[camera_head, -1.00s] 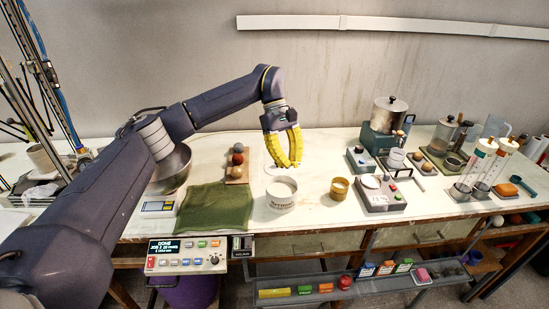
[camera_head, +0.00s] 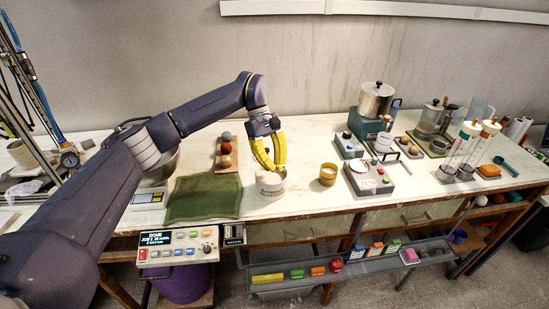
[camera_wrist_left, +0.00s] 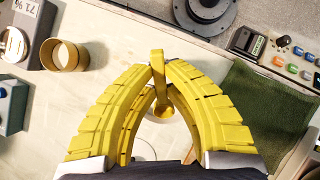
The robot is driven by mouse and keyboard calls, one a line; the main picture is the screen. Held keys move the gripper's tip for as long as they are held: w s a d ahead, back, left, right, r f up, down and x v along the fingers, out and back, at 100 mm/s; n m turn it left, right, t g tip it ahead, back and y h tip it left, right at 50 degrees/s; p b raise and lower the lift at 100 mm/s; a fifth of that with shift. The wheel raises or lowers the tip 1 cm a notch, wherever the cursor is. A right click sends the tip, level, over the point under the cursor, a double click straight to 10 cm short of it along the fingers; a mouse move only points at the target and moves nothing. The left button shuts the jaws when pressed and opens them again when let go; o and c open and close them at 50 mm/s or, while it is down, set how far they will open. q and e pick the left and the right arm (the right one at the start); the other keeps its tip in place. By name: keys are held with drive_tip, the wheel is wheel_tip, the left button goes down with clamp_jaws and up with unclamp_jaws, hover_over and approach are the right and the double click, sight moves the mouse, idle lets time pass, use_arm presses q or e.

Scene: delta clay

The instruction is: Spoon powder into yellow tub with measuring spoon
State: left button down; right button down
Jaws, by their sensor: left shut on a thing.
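My left gripper (camera_head: 277,171) is shut on a yellow measuring spoon (camera_wrist_left: 157,66). In the left wrist view the spoon's handle is pinched between the yellow fingertips (camera_wrist_left: 158,80), with its rounded end between the fingers. In the head view the fingertips are at the white lettered tub (camera_head: 270,188), over its rim, and hide part of its opening. Whether the spoon touches powder cannot be told. The small yellow tub (camera_head: 328,174) stands upright and open to the right of the white tub. It also shows in the left wrist view (camera_wrist_left: 54,56). My right gripper is not in view.
A green cloth (camera_head: 204,198) lies left of the white tub, with a board of balls (camera_head: 226,152) behind. A grey scale (camera_head: 371,181) stands right of the yellow tub. A control panel (camera_head: 178,246) is at the front edge. A teal spoon (camera_head: 507,167) lies far right.

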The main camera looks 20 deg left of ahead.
use_arm(q)
drive_tip(key=shift+s+f, duration=0.1)
drive_tip(key=shift+f, duration=3)
drive_tip(key=shift+a+f, duration=0.1)
drive_tip(key=shift+f, duration=0.05)
drive_tip(key=shift+r, duration=4.55)
